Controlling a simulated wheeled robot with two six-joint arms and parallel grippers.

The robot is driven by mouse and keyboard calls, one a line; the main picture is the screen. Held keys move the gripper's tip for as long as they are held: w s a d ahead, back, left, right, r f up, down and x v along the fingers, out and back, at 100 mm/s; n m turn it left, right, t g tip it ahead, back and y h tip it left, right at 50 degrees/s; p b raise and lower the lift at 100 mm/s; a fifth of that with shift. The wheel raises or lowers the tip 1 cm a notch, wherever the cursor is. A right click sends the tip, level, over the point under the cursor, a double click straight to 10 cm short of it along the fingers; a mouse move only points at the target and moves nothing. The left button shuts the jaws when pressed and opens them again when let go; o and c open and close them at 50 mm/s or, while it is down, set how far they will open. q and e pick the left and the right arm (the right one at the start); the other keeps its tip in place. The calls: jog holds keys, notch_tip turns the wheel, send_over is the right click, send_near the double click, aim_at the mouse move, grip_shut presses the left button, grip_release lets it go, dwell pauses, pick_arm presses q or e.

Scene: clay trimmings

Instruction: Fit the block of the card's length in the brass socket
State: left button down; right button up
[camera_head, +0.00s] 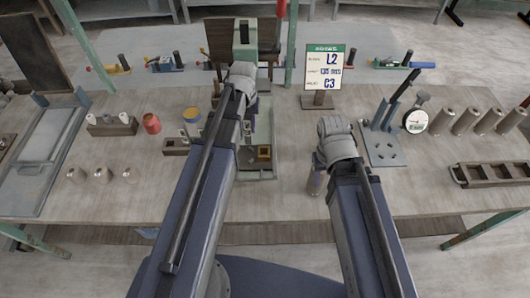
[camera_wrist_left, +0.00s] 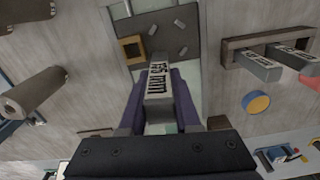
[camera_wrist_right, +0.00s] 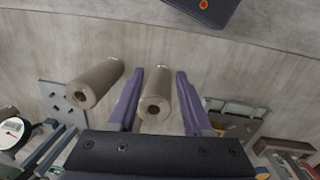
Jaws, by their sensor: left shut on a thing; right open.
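The card (camera_head: 325,70) stands upright on the table, with L2, a length in mm that I cannot read surely, and C3. The brass socket (camera_head: 264,152) is a square frame on a dark plate; it also shows in the left wrist view (camera_wrist_left: 132,48). My left gripper (camera_wrist_left: 160,92) is shut on a grey block (camera_wrist_left: 158,86) whose label looks like 155 mm; its far end is near the plate, beside the socket, not in it. My right gripper (camera_wrist_right: 156,86) is open, with a brown cylinder (camera_wrist_right: 157,103) showing between its fingers; I cannot tell the gap.
A wooden rack (camera_wrist_left: 234,48) holds more labelled grey blocks (camera_wrist_left: 262,65). A yellow-topped round piece (camera_wrist_left: 256,103) is beside it. A dial gauge (camera_head: 415,121) and several brown cylinders (camera_head: 465,120) stand to the right. An empty dark tray (camera_head: 490,173) lies at the right edge.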

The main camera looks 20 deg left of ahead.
pick_arm(q)
jog(key=d+r+n+p, duration=0.1)
jog(key=d+r+p, duration=0.15)
jog(key=d, duration=0.35)
jog(key=f+b, duration=0.9)
jog(key=b, duration=0.1)
jog(key=shift+w+a+f, duration=0.1)
jog(key=shift+a+f, duration=0.15)
jog(key=shift+f, duration=0.1)
jog(key=shift+f+b, duration=0.15)
jog(key=shift+b, duration=0.2)
jog(key=c, duration=0.6)
grip_release()
